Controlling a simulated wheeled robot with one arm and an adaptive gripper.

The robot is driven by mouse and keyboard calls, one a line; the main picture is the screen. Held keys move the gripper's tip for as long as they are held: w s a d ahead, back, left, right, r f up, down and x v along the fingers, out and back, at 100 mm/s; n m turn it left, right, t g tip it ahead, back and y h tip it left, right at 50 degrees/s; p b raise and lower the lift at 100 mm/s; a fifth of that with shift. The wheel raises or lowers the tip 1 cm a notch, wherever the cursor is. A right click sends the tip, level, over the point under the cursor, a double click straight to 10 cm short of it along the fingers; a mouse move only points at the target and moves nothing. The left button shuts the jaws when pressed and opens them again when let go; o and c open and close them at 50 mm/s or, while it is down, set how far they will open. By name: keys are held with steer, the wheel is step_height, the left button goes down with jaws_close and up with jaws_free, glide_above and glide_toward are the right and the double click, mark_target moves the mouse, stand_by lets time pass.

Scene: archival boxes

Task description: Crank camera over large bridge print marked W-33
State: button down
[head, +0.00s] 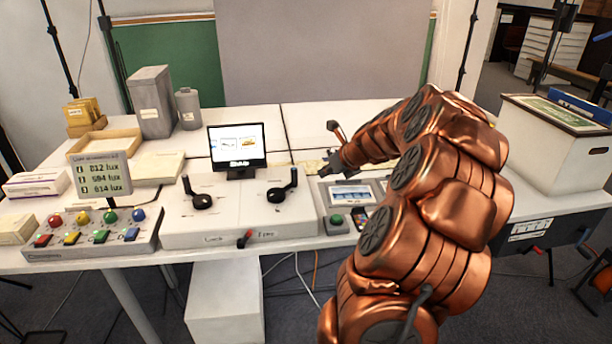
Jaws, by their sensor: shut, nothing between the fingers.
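The camera console (240,218) is a white box on the table with two black hand cranks, a left crank (202,198) and a right crank (280,192). A small red-tipped lever (245,238) is on its front. A monitor (238,147) behind the cranks shows a white picture with small images, too small to read. My gripper (331,164) is shut and empty, above the table to the right of the monitor and beyond the right crank, apart from it. My copper arm hides the table around it. I cannot make out the bridge print marked W-33.
A button panel (95,236) with coloured lamps and a lux readout (103,176) stand at left. A red-tipped lever (336,130) rises near my gripper. A panel with a green button (336,219) is right of the console. A large white box (558,148) stands at right.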

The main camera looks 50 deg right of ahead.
steer(key=x, duration=0.9)
steer(key=shift+w+f+p, duration=0.1)
steer(key=shift+f+p, duration=0.05)
steer(key=shift+p, duration=0.2)
steer(key=w, duration=0.3)
steer(key=shift+d+f, duration=0.2)
steer(key=shift+d, duration=0.05)
steer(key=shift+w, duration=0.65)
steer(key=shift+w+d+n, duration=0.1)
steer(key=shift+d+n, duration=0.1)
steer(key=shift+n, duration=0.1)
